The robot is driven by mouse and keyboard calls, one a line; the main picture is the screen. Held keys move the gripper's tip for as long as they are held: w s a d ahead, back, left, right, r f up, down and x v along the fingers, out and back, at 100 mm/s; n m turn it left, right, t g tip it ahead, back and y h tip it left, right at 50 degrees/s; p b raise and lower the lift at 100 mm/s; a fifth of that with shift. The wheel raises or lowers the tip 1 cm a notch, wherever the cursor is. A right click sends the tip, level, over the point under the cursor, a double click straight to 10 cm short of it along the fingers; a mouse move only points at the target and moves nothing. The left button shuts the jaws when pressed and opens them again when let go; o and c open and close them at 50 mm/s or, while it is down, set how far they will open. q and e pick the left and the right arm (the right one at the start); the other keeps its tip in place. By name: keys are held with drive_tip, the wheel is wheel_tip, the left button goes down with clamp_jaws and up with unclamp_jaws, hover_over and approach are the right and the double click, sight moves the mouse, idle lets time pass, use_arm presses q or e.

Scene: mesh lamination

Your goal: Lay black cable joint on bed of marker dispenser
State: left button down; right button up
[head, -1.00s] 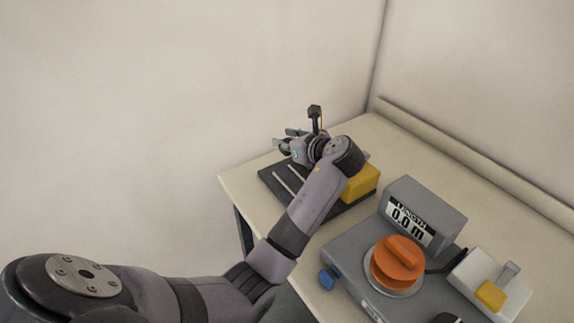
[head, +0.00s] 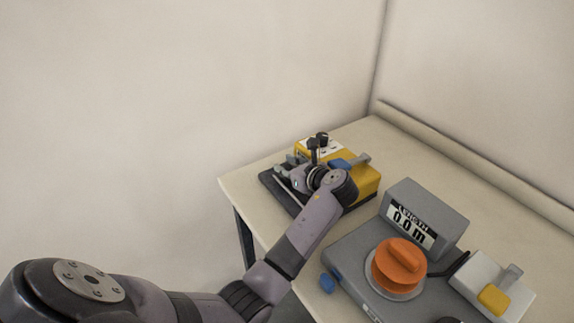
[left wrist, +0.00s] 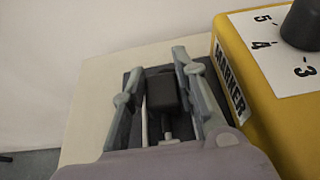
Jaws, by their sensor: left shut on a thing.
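The marker dispenser (head: 368,182) is a yellow box with a white numbered dial and a dark knob. Its dark flat bed with pale rails (head: 270,184) lies to its left, and its yellow side also shows in the left wrist view (left wrist: 262,118). My left gripper (head: 292,163) is over this bed, beside the yellow box. In the left wrist view my gripper (left wrist: 160,66) is shut on the black cable joint (left wrist: 162,92), a dark block between the fingers. The head view does not show the joint clearly. I cannot tell whether it touches the bed. My right gripper is out of view.
A grey length meter (head: 425,215) reading 0.0 m, with an orange knob (head: 398,265), stands nearer on the table. A white device with a yellow button (head: 494,298) is at its right. The table (head: 430,165) is clear towards the back wall.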

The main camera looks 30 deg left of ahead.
use_arm(q)
drive_tip(key=shift+f, duration=0.4)
drive_tip(key=c, duration=1.3)
unclamp_jaws()
drive_tip(key=shift+r, duration=0.3)
drive_tip(key=v, duration=1.2)
drive_tip(key=shift+r, duration=0.35)
drive_tip(key=shift+s+f, duration=0.1)
